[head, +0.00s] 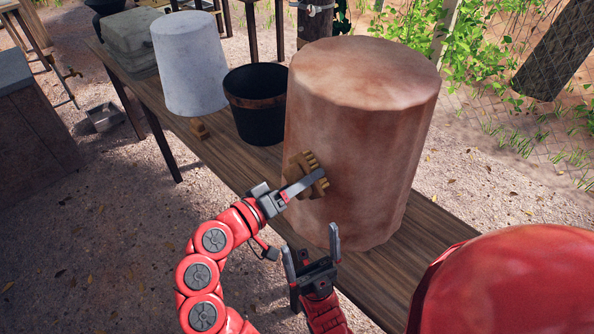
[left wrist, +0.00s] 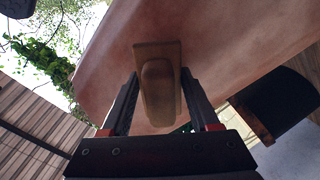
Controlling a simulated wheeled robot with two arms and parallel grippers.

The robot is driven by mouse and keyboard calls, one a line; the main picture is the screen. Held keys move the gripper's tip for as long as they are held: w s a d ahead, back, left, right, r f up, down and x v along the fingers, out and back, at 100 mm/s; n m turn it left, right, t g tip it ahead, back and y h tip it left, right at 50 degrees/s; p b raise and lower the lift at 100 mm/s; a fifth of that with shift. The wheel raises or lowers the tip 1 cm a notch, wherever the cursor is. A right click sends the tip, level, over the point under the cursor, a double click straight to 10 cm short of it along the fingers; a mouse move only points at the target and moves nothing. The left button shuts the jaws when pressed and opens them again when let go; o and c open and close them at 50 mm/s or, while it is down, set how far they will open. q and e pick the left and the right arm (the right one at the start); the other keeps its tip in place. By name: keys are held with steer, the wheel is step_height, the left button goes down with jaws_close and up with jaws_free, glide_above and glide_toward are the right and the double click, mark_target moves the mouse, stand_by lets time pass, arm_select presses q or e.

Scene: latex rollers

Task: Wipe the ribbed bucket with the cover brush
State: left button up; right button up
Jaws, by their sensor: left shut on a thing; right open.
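A large reddish-brown bucket (head: 360,130), faintly ribbed, stands upside down on the wooden table; its side also fills much of the left wrist view (left wrist: 110,60). My left gripper (head: 303,184) is shut on the wooden cover brush (head: 309,168), at the bucket's near left side. The bristles face the bucket and look to be at its surface; contact is hard to tell. In the left wrist view the brush's handle (left wrist: 158,85) sits between the fingers. My right gripper (head: 311,240) is open and empty, below the left one and in front of the table.
On the table (head: 235,165), a black bucket (head: 255,115) stands left of the large bucket, then a whitish upturned bucket (head: 190,65) and a grey block (head: 128,35). The table's front strip is clear.

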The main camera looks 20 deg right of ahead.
arm_select(q)
steer(key=shift+s, duration=0.25)
steer(key=shift+w+d+f, duration=0.1)
steer(key=shift+d, duration=0.05)
steer(key=shift+w+a+f+b, duration=0.2)
steer(key=shift+w+b, duration=0.4)
steer(key=shift+b, duration=0.2)
steer(key=shift+w+a+b, duration=0.1)
steer(key=shift+w+b, duration=0.25)
steer(key=shift+w, duration=0.05)
steer(key=shift+w+a+r+b, duration=0.1)
steer(key=shift+w+b, duration=0.1)
steer(key=shift+w, duration=0.2)
steer(key=shift+w+a+r+b, duration=0.1)
steer(key=shift+w+b, duration=0.05)
steer(key=shift+w, duration=0.25)
steer(key=shift+s, duration=0.1)
steer(key=shift+b+v, duration=0.4)
steer(key=shift+v, duration=2.55)
